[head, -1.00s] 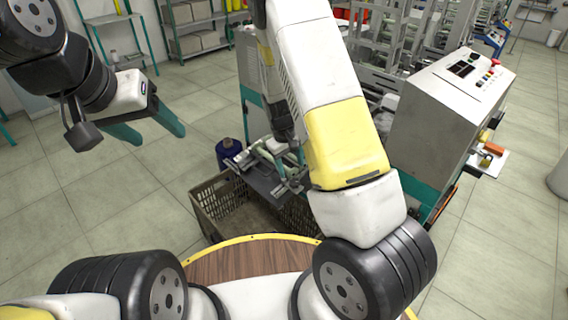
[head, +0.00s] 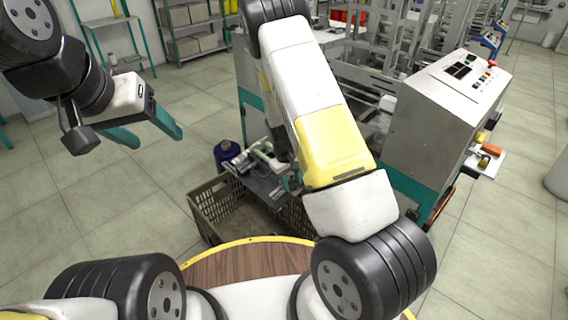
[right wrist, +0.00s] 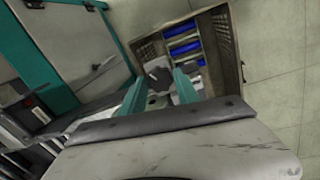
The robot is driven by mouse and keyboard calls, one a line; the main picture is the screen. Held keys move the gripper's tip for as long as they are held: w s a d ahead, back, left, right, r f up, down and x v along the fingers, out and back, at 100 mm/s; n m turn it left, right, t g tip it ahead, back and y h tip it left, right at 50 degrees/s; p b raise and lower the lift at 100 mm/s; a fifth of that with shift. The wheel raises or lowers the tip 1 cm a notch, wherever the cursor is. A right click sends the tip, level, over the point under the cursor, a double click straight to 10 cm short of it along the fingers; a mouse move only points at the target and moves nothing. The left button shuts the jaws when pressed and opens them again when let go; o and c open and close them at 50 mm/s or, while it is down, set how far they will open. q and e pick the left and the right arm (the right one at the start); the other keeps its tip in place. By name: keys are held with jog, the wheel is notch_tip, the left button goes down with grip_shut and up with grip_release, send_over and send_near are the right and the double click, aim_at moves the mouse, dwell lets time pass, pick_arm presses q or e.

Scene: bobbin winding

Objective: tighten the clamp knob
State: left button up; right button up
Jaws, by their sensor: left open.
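My left gripper (head: 158,139) is open and empty at the upper left of the head view, high above the floor. My right arm reaches over a small dark bench plate with metal fittings (head: 262,162) on the machine's near side, and it hides part of that plate. In the right wrist view my right gripper (right wrist: 161,79) has its two teal fingers apart. A dark grey knob-like piece (right wrist: 158,74) shows between or just beyond the fingertips; I cannot tell whether they touch it. A pale round part lies below it, partly hidden.
A grey control cabinet (head: 425,125) stands at right. Floor at left is clear.

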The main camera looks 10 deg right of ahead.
grip_shut()
jog(key=shift+m, duration=0.3)
jog(key=m, duration=0.9)
jog(key=shift+m, duration=0.4)
jog(key=m, duration=0.6)
jog(key=shift+y, duration=0.3)
jog(key=m, duration=0.6)
